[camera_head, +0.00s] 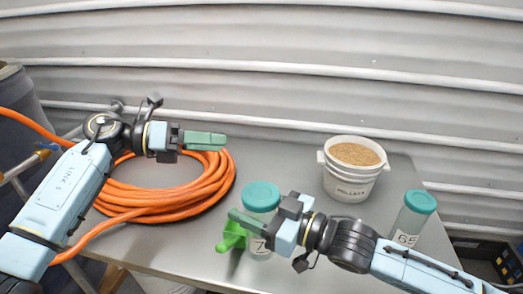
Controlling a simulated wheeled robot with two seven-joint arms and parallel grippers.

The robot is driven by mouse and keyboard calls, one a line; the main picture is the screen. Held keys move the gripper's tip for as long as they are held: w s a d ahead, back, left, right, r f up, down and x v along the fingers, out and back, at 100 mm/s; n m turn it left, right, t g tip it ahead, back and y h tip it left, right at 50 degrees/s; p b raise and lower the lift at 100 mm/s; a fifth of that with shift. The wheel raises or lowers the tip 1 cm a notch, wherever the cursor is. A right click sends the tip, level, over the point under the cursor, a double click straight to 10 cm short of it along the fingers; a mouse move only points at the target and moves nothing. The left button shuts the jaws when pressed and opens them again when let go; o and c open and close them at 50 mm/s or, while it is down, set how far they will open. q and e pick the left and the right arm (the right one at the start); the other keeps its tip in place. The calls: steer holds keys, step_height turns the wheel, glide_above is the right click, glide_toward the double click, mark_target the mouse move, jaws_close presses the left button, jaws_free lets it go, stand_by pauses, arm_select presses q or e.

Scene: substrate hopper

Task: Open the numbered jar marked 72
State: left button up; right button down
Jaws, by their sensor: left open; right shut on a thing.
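A clear jar with a teal lid (261,196) stands on the grey table, left of my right arm. Its label (259,246) shows a 7; the rest of the number is covered by my gripper. My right gripper (248,222) is shut on this jar's body just below the lid. The lid is on the jar. A second teal-lidded jar (420,202) at the right has a label reading 65. My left gripper (205,140) is open and empty, above the far side of the orange hose coil, away from the jars.
A coiled orange hose (170,207) covers the left of the table. A bright green object (230,237) lies beside the held jar. A white bucket (350,185) of tan pellets stands behind, to the right. A corrugated wall rises behind the table.

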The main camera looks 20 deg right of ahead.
arm_select(q)
steer(key=s+d+r+m+g+y, duration=0.2)
steer(key=s+d+m+y, duration=0.3)
steer(key=s+d+m, duration=0.15)
steer(key=m+t+y, duration=0.2)
steer(key=m+y, duration=0.5)
glide_above(262, 192)
steer(key=d, duration=0.1)
steer(key=shift+w+r, duration=0.3)
steer(key=shift+r, duration=0.05)
steer(key=shift+s+a+r+m+t+y, duration=0.1)
steer(key=shift+s+m+t+y, duration=0.15)
steer(key=shift+m+t+y, duration=0.4)
steer(key=shift+s+a+r+m+t+y, duration=0.15)
steer(key=shift+a+m+t+y, duration=0.1)
steer(key=shift+m+t+y, duration=0.3)
steer(key=shift+a+r+m+t+y, duration=0.2)
steer(key=shift+m+t+y, duration=0.1)
steer(key=shift+y, duration=0.3)
steer(key=shift+f, duration=4)
steer(key=shift+c, duration=0.4)
steer(key=c, duration=0.9)
steer(key=n, duration=0.7)
steer(key=shift+c, duration=0.2)
